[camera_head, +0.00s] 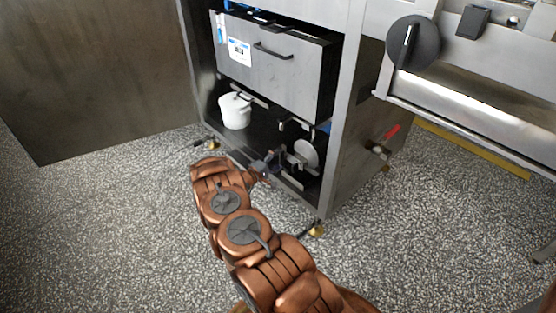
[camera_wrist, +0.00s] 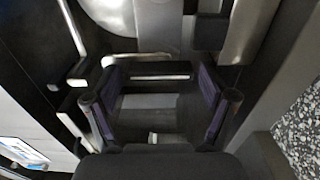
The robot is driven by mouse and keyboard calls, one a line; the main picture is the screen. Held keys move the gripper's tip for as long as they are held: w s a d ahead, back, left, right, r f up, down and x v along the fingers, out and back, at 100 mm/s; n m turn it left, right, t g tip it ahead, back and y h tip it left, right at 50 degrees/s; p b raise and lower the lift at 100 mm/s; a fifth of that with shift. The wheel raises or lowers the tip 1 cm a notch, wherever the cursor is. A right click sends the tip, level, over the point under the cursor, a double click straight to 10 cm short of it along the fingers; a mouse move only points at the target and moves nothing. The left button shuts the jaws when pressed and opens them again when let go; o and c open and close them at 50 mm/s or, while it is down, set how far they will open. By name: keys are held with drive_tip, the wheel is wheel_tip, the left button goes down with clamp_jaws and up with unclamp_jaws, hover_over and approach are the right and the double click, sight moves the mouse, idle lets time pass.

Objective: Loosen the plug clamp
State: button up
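My gripper (camera_head: 272,164) reaches into the low right opening of the steel cabinet. In the wrist view my gripper (camera_wrist: 160,102) is open, its two dark fingers well apart. Between and beyond the fingers lie grey metal bars (camera_wrist: 160,72). I cannot tell whether these are part of the plug clamp, or whether a finger touches them. In the head view a pale round disc (camera_head: 307,153) with metal fittings stands just right of my gripper. The plug clamp cannot be picked out clearly; shadow hides much of this area.
A white bucket (camera_head: 235,111) stands inside the cabinet to the left. A grey drawer (camera_head: 268,72) with a dark handle is above the opening. A red-handled valve (camera_head: 387,136) sticks out of the cabinet's right side. Speckled floor (camera_head: 110,220) is clear at left.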

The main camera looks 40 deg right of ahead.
drive_tip(key=shift+o, duration=0.3)
drive_tip(key=a, duration=1.2)
drive_tip(key=shift+w, duration=0.2)
